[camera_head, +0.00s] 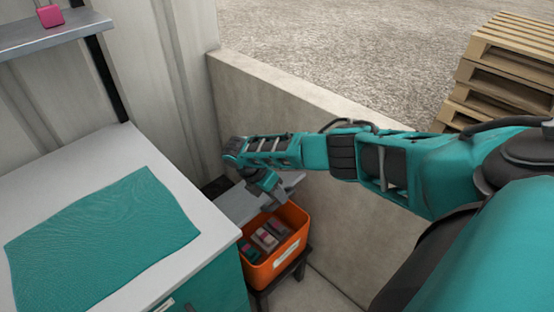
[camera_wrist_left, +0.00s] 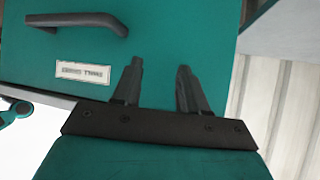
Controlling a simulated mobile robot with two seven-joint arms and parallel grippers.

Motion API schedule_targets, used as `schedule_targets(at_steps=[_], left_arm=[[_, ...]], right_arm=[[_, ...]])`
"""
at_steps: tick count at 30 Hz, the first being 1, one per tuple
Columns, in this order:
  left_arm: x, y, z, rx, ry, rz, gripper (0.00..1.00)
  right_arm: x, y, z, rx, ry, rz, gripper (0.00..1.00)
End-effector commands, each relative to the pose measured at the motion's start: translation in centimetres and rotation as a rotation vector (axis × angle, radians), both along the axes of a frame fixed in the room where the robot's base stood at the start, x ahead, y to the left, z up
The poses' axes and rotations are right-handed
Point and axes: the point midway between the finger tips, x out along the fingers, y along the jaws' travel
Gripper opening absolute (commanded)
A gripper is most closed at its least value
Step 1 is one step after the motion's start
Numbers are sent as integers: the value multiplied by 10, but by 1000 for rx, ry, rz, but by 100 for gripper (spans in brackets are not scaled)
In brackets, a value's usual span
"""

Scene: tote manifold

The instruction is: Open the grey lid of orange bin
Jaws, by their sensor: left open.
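The orange bin (camera_head: 289,257) stands low beside the white-topped table in the head view, with several pink, grey and dark items visible inside. Its grey lid (camera_head: 238,205) is raised at the back, leaving the front of the bin uncovered. My right gripper (camera_head: 279,198) is over the bin, in front of the lid; its fingers are small and partly merge with the lid, so I cannot tell whether they touch it or how far apart they are. My left gripper (camera_wrist_left: 156,82) is open and empty in the left wrist view, in front of a teal cabinet front.
The table (camera_head: 165,165) carries a teal mat (camera_head: 100,240). The cabinet has a dark handle (camera_wrist_left: 80,20) and a white label (camera_wrist_left: 82,71). A low concrete wall (camera_head: 340,180) runs behind the bin. A dark stand (camera_head: 283,281) supports the bin. Pallets (camera_head: 510,65) are stacked beyond.

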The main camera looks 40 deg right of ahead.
Motion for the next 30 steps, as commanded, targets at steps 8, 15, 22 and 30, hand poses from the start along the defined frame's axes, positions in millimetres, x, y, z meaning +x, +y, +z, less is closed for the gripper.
schedule_targets(at_steps=[8,15,22,30], left_arm=[[-2,0,-1,0,5,1,43],[-3,1,2,1,6,2,43],[-3,1,11,1,6,2,43],[-2,1,15,1,6,2,43]], right_arm=[[-1,0,0,0,5,-1,40],[2,6,14,3,4,0,40],[14,26,57,2,1,1,40],[26,47,101,2,2,1,40]])
